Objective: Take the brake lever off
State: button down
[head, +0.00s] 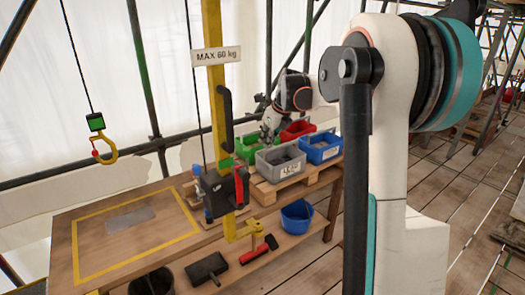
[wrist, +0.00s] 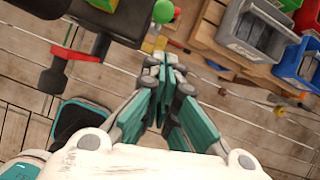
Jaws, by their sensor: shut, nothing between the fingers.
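A dark winch box (head: 215,192) is mounted on the yellow post, with a red part (head: 241,187) on its right side that looks like the brake lever. In the wrist view the dark winch body (wrist: 112,18) is at the top left, with a red bar (wrist: 76,54) and a black handle beside it. A green ball knob (wrist: 163,12) shows at its right end; I cannot tell which part is the brake lever. My gripper (head: 268,132) is behind and right of the post, above the bins. Its fingers (wrist: 165,65) are together, empty and apart from the winch.
Green (head: 250,147), red (head: 298,130), grey (head: 281,162) and blue (head: 320,148) bins stand on a pallet. A yellow hook (head: 106,152) hangs left. A blue bucket (head: 297,217) and tools sit below.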

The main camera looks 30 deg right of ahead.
jog(key=shift+w+v, duration=0.1)
jog(key=shift+v, duration=0.65)
jog(key=shift+w+v, duration=0.15)
jog(key=shift+v, duration=0.65)
jog(key=shift+a+r, duration=0.15)
